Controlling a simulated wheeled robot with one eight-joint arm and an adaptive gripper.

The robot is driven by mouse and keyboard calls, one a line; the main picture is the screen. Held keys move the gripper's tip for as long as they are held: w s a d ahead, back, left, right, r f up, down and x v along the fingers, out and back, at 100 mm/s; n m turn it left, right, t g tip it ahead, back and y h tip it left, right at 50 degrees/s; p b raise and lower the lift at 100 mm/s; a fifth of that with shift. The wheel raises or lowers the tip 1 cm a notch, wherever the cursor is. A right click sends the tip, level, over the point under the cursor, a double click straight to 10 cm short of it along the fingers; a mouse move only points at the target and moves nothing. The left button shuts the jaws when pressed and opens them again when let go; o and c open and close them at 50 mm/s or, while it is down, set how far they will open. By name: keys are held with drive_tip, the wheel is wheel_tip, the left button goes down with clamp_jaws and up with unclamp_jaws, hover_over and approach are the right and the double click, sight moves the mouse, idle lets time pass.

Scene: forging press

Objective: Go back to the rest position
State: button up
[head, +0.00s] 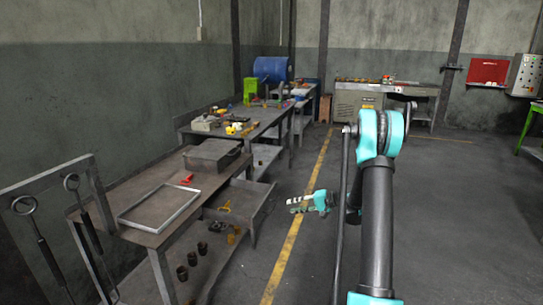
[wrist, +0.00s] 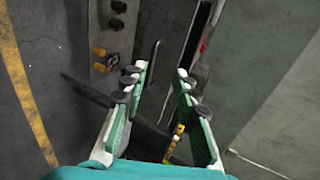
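My gripper (head: 290,206) is in the middle of the head view, teal with pale fingertips, pointing left towards the open drawer (head: 252,212) of the near workbench. It hangs in the air over the floor, a little right of the drawer. In the wrist view my gripper (wrist: 160,85) has its two green fingers well apart, with nothing held between them. My arm reaches forward on the right side of the head view.
The near workbench (head: 122,190) holds an empty metal frame (head: 160,208) and a grey box (head: 212,154). Several dark cups (head: 182,272) stand on its lower shelf. A tool rack (head: 45,187) is at the far left. The floor (head: 455,220) on the right is clear.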

drive_tip(key=s+a+r+h, duration=0.2)
drive_tip(key=s+r+h, duration=0.15)
drive_tip(key=s, duration=0.55)
drive_tip(key=s+d+n+h, duration=0.1)
drive_tip(key=s+d+h, duration=0.1)
drive_tip(key=s, duration=0.7)
drive_tip(key=s+d+n+h, duration=0.1)
drive_tip(key=s+d+h, duration=0.2)
drive_tip(key=s, duration=0.7)
drive_tip(key=s+d+n+h, duration=0.1)
drive_tip(key=s+d+h, duration=0.2)
drive_tip(key=s, duration=0.7)
drive_tip(key=shift+s+f+n+g+h, duration=0.2)
drive_tip(key=shift+f+n+g+h, duration=0.15)
drive_tip(key=shift+h, duration=0.2)
